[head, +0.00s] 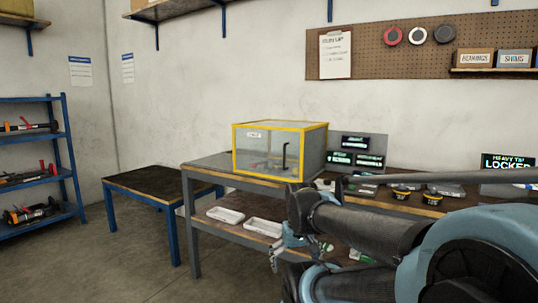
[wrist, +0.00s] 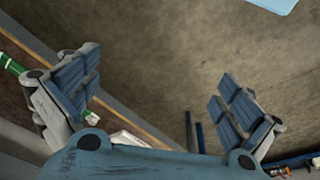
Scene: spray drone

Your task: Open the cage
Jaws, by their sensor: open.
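The cage (head: 255,149) is a clear-walled box with a yellow frame on the grey workbench in the head view. Its front panel is shut and carries a black vertical handle (head: 285,158) near its right side. A small white label is at its upper left. My gripper (head: 280,250) is in front of the bench, lower than the cage and apart from it. In the wrist view my gripper (wrist: 155,100) has its two padded fingers wide apart with nothing between them. The wrist view points at the floor and bench edge; the cage does not show there.
Dark display panels (head: 358,155) stand right of the cage. White trays (head: 226,215) lie on the lower shelf. A low blue-legged table (head: 150,185) stands left of the bench, and a blue rack (head: 35,175) is at far left. The floor (head: 130,265) in front is clear.

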